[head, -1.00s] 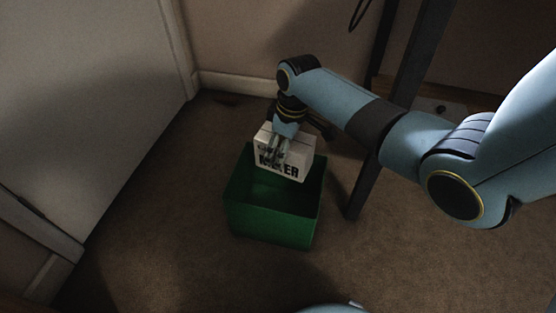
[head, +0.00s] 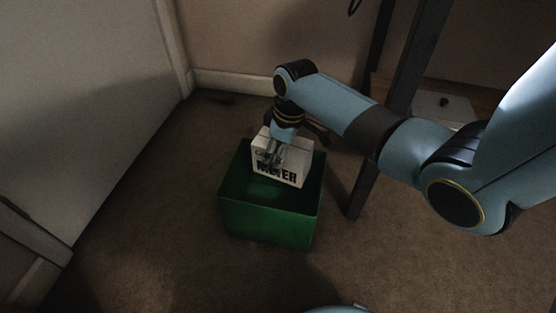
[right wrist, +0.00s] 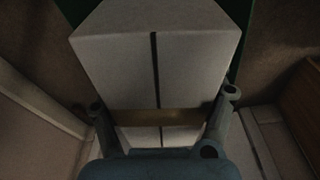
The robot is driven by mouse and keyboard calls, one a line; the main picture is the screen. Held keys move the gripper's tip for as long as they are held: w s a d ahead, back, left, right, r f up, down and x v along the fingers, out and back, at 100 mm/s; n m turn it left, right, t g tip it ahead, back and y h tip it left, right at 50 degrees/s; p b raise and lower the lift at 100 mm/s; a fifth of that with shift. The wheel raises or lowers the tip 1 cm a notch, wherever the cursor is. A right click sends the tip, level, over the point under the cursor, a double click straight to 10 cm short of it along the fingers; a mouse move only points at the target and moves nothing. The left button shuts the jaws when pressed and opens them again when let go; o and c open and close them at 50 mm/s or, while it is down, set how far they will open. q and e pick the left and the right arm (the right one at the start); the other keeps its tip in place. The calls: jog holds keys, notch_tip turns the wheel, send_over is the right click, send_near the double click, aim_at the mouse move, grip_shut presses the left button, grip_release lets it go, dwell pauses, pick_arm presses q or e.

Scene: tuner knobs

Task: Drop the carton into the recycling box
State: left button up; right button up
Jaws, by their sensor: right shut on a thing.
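The carton (head: 294,165) is a white box with dark lettering on its side. In the head view it is over the back part of the green recycling box (head: 266,222); I cannot tell if it touches the box. My right gripper (head: 273,155) is shut on the carton from above. In the right wrist view the carton (right wrist: 155,55) fills the middle, with a dark seam and a brown strip, and my right gripper's fingers (right wrist: 162,110) lie on both sides of it. A bit of the green box shows behind it. My left gripper is not in view.
A dark table leg (head: 364,186) stands just right of the green box. A pale door (head: 80,100) is at the left and a wall with a white baseboard (head: 235,83) is behind. The brown carpet (head: 150,215) left of the box is clear.

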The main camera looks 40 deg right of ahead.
jog(key=o, duration=1.3)
jog(key=r, duration=0.4)
jog(key=s+r, duration=0.1)
jog(key=r, duration=0.3)
jog(key=d+r, duration=0.1)
jog(key=r, duration=0.3)
jog(key=shift+s, duration=0.25)
